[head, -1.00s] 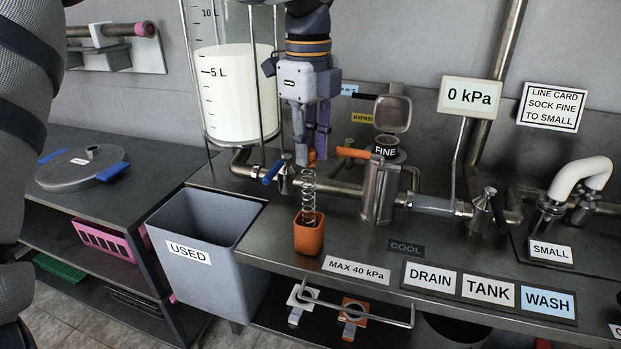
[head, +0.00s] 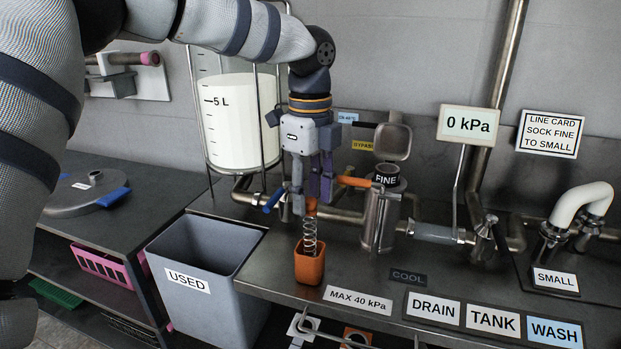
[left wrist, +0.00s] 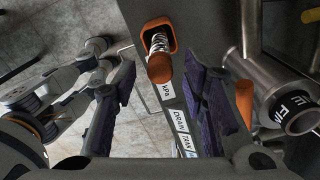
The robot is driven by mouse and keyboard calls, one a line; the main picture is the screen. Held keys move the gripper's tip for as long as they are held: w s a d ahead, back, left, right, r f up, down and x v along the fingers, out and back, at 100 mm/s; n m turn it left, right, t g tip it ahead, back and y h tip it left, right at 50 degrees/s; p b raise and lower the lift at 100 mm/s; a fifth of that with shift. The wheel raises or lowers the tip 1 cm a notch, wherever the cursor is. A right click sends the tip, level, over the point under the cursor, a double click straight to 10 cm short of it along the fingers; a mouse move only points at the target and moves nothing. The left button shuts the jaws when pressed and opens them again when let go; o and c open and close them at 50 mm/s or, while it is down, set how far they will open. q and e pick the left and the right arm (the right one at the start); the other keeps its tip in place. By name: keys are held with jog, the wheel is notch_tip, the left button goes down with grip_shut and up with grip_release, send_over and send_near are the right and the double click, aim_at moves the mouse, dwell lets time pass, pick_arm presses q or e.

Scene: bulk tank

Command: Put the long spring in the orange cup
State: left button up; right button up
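The long spring (head: 309,237), a bare metal coil with an orange-brown end cap, stands upright with its lower part inside the orange cup (head: 309,268). In the left wrist view the spring's end cap (left wrist: 159,68) is between my fingers, with a gap on each side, and the cup rim (left wrist: 148,26) shows beyond it. My left gripper (head: 311,196) points down just above the cup, with its fingers around the top of the spring. It is open in the left wrist view (left wrist: 160,75). The bottom of the spring is hidden in the cup.
A grey bin (head: 205,270) marked USED stands left of the cup. The FINE canister (head: 380,215) with an orange handle is close on the right. The tank (head: 238,110) and pipes stand behind. Bench labels lie in front and right.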

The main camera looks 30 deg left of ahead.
pick_arm(q)
notch_tip(320, 180, up, 12)
jog(key=shift+f, duration=0.25)
